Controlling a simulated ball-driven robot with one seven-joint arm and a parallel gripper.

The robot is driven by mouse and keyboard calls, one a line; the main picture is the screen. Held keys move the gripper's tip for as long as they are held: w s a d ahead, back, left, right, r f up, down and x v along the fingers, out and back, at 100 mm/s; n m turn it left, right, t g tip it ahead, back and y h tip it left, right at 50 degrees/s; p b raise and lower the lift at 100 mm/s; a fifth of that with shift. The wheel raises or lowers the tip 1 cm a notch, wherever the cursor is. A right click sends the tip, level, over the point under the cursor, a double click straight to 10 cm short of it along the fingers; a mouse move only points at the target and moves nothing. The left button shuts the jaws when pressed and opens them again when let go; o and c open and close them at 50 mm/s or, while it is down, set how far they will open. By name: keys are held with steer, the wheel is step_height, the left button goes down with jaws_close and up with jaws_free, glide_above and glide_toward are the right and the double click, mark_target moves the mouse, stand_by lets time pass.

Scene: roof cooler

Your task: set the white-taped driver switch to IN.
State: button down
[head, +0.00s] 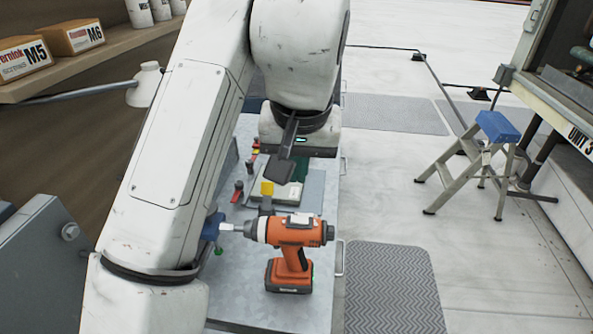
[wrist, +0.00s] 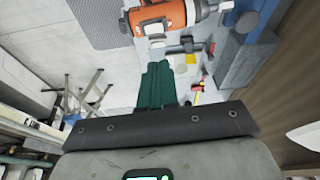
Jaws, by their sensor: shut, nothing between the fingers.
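The driver also shows at the top of the wrist view (wrist: 172,14), with a white patch (wrist: 153,27). The switch and its setting are too small to tell. My gripper (head: 299,170) is beyond the driver, apart from it, and partly hidden by my wrist. In the wrist view its green fingers (wrist: 156,72) are shut and empty.
A blue fixture (head: 211,226) stands at the driver's nose. Red-handled tools (head: 238,190) and a yellow piece (head: 267,188) are near the gripper. A step stool (head: 470,165) stands on the floor at right. A shelf with boxes (head: 72,38) is at upper left.

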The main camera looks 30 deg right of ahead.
steer(key=p, duration=0.2)
glide_toward(302, 218)
steer(key=w+f, duration=0.1)
steer(key=f, duration=0.2)
steer(key=w+f, duration=0.1)
steer(key=f, duration=0.1)
steer(key=shift+w+a, duration=0.3)
steer(key=shift+a, duration=0.05)
steer(key=shift+f, duration=0.55)
steer(key=shift+w+a+f, duration=0.1)
steer(key=shift+f, duration=0.1)
steer(key=shift+s+d+r+p, duration=0.2)
steer(key=shift+s+d+p, duration=0.2)
steer(key=shift+d, duration=0.3)
